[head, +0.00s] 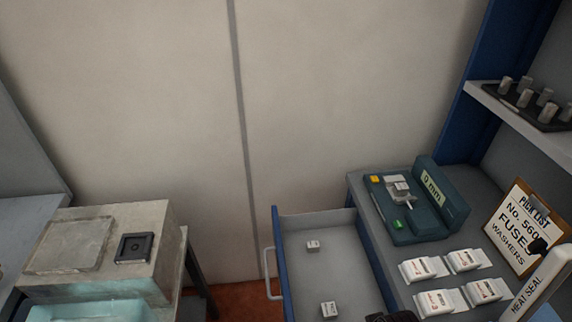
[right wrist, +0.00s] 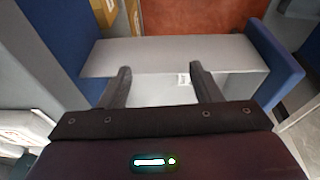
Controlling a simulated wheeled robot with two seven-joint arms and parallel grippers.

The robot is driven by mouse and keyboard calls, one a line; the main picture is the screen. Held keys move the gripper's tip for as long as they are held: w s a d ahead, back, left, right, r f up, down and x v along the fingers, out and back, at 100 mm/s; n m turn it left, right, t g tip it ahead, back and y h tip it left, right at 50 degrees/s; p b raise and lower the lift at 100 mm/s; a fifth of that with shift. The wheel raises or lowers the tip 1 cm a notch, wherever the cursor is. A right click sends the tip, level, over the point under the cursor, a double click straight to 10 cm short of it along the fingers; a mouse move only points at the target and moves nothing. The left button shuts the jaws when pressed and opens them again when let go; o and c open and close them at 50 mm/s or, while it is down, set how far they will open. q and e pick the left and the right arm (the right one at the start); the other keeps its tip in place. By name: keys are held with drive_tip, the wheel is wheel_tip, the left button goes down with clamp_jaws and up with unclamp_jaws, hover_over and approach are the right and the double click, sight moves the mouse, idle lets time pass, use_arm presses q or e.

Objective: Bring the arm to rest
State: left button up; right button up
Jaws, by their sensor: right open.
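My right gripper (right wrist: 160,78) is open, with its two dark fingers apart and nothing between them. In the head view a dark piece, probably of my right gripper (head: 392,317), shows at the bottom edge over the drawer; the rest is cut off. My left gripper is not in view.
Right of the drawer, a bench holds a teal gauge (head: 441,196) reading "0 mm", several white packets (head: 463,261), a pick-list clipboard (head: 521,228) and a heat-seal bar (head: 541,283). A shelf (head: 515,117) holds metal cylinders. A grey block machine (head: 107,246) stands at left.

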wheel_tip(320, 180, down, 18)
drive_tip(key=s+r+b, duration=0.1)
drive_tip(key=s+b, duration=0.2)
drive_tip(key=s+d+f+g+b, duration=0.1)
drive_tip(key=s+d+f+b, duration=0.1)
drive_tip(key=s+f, duration=0.8)
drive_tip(key=s+d+f+g+b, duration=0.1)
drive_tip(key=s+d+f+b, duration=0.1)
drive_tip(key=s+f, duration=0.8)
wheel_tip(320, 180, down, 6)
drive_tip(key=shift+s+f, duration=0.25)
drive_tip(key=shift+s, duration=0.05)
